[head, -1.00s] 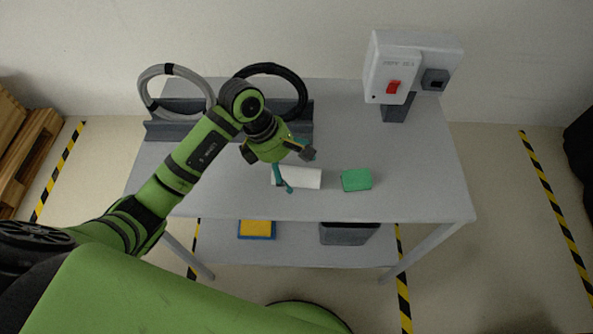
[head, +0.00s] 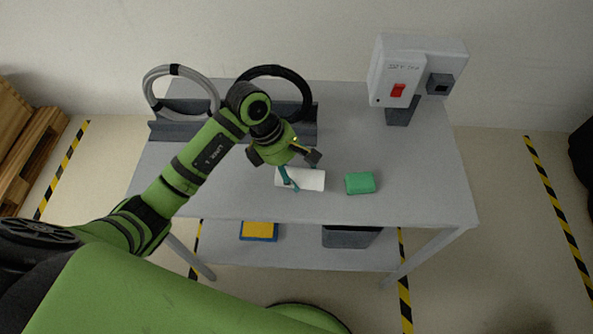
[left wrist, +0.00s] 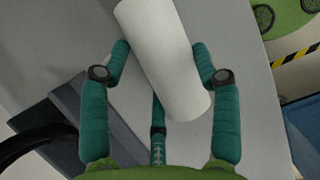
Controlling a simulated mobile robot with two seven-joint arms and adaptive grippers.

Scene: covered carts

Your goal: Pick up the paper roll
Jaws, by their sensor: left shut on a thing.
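The white paper roll (head: 313,180) lies on its side on the grey table top, left of a green block. My left gripper (head: 291,180) is down at the roll's left part, with a teal finger in front of it. In the left wrist view the paper roll (left wrist: 165,60) lies slantwise between the teal fingers of my left gripper (left wrist: 160,70), which is shut on it. I cannot tell whether the roll is clear of the table. My right gripper is in neither view.
A green block (head: 360,183) lies right of the roll. A switch box (head: 400,75) stands at the back right. Coiled hoses, one grey (head: 150,90) and one black (head: 310,95), stand in a dark rack at the back left. The lower shelf holds a blue-yellow item (head: 259,231) and a grey bin (head: 350,237).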

